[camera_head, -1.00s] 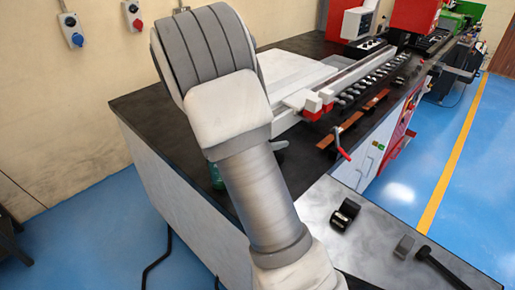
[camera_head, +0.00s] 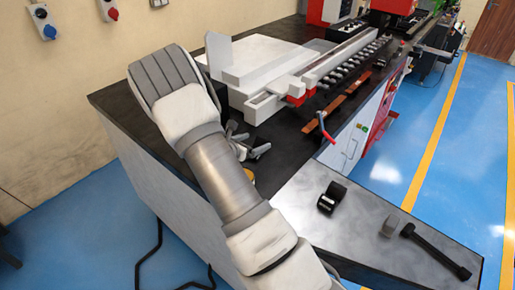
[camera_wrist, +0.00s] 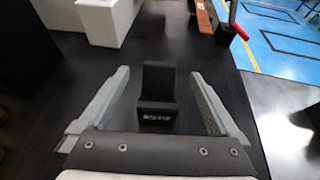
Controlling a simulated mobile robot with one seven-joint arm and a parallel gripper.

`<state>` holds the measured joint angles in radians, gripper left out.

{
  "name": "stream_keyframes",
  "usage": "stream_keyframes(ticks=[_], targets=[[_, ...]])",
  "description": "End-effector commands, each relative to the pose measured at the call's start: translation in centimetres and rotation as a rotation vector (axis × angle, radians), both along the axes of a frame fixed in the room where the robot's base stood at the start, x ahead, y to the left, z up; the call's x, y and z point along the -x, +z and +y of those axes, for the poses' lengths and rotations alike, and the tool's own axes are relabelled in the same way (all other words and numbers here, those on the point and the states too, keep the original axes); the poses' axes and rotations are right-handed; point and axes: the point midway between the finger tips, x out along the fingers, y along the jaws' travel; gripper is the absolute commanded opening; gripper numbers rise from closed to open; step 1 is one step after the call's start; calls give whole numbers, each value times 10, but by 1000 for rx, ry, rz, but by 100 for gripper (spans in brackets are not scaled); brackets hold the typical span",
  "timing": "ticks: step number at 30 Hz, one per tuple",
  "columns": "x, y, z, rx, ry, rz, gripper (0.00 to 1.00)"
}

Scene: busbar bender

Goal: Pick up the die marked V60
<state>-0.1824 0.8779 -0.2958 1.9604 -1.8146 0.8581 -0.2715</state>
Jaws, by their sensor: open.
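A dark block-shaped die (camera_wrist: 157,90) with an upright back part stands on the black worktop in the wrist view. Its front carries a small white marking, too blurred to read, so I cannot confirm V60. My gripper (camera_wrist: 160,76) is open, with one pale finger on each side of the die and visible gaps between them. The fingers hold nothing. In the head view my gripper (camera_head: 250,143) is low over the black worktop, left of the red-handled lever, and I cannot make out the die there.
A white machine bed (camera_head: 265,62) lies behind my gripper, with copper bars (camera_head: 322,116) and a red-handled lever (camera_head: 325,127) to its right. A black block (camera_head: 331,197), a small grey block (camera_head: 390,225) and a black hammer-like tool (camera_head: 435,250) lie on the front-right worktop.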

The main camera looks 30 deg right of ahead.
Motion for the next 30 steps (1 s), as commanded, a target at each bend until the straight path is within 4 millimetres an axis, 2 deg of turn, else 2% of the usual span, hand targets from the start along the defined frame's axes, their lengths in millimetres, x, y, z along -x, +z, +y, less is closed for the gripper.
stream_keyframes(ticks=[6,10,20,30], targets=[[-12,-13,-31,2,-3,2,98],[-19,-20,-45,-1,-2,1,98],[-22,-22,-50,0,0,0,98],[-22,-22,-50,0,0,0,36]])
